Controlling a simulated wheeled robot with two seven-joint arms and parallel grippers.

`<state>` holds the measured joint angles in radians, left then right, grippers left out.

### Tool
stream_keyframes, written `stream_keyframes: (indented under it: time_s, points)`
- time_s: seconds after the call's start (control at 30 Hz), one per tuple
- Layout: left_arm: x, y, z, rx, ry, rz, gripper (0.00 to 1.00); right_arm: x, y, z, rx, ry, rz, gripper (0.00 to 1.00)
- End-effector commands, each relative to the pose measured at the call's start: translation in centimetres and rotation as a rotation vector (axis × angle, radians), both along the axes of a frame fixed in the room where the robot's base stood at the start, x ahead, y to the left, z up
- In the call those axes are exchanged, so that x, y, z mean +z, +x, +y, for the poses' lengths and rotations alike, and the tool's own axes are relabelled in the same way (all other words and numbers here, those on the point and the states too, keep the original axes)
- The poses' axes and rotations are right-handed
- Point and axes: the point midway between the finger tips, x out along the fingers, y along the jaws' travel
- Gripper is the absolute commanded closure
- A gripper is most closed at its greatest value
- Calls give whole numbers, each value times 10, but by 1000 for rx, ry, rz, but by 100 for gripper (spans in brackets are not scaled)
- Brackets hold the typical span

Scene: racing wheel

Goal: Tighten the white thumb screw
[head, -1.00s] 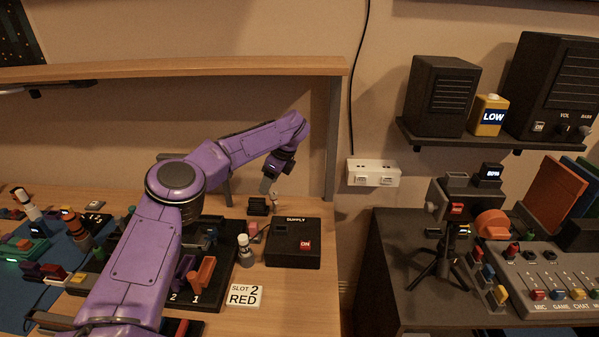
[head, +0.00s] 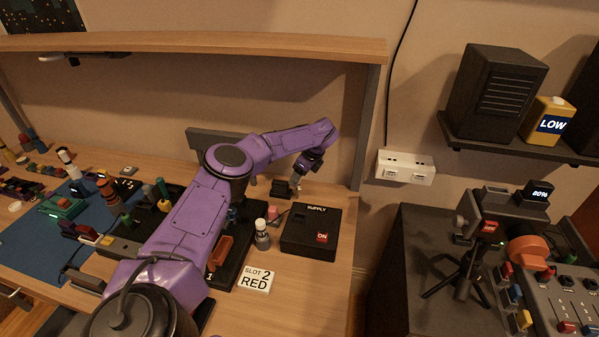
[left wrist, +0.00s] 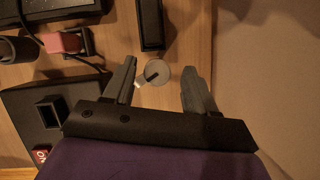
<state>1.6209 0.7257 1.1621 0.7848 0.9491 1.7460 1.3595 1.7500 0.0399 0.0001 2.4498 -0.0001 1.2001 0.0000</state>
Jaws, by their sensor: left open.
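My left gripper (head: 297,187) reaches down at the back of the wooden bench, beside the black supply box (head: 310,230). In the left wrist view its two fingers (left wrist: 159,66) are apart and nothing is gripped. A small round pale grey piece (left wrist: 162,77) with a dark bar and a white tab shows between the fingertips. It looks like the thumb screw, but I cannot be sure. Whether the fingers touch it, or how far above it they are, I cannot tell. In the head view it is hidden or too small to make out. My right gripper is not in view.
A small black block (head: 281,188) stands just left of my left gripper. The wall is behind the gripper, under a wooden shelf (head: 200,47). A gap separates the bench from the dark desk (head: 420,275).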

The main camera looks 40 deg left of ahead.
Motion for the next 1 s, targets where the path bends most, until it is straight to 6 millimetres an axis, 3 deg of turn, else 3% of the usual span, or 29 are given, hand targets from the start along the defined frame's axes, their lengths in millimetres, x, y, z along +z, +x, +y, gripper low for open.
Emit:
stream_keyframes:
  time_s: [0.23, 0.27, 0.4, 0.43, 0.77, 1.0]
  points:
    - [-2, 0, 1, 0, 0, -1, 44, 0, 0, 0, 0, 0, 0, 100]
    - [-2, 0, 1, 0, 0, -1, 50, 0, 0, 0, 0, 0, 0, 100]
    - [-2, 0, 1, 0, 0, -1, 96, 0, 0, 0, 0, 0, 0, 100]
    - [-2, 0, 1, 0, 0, -1, 100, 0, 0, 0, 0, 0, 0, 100]
    - [-3, 0, 0, -39, 0, -1, 100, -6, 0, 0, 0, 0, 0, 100]
    - [-5, -1, 1, -177, -1, -3, 100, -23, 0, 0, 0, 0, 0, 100]
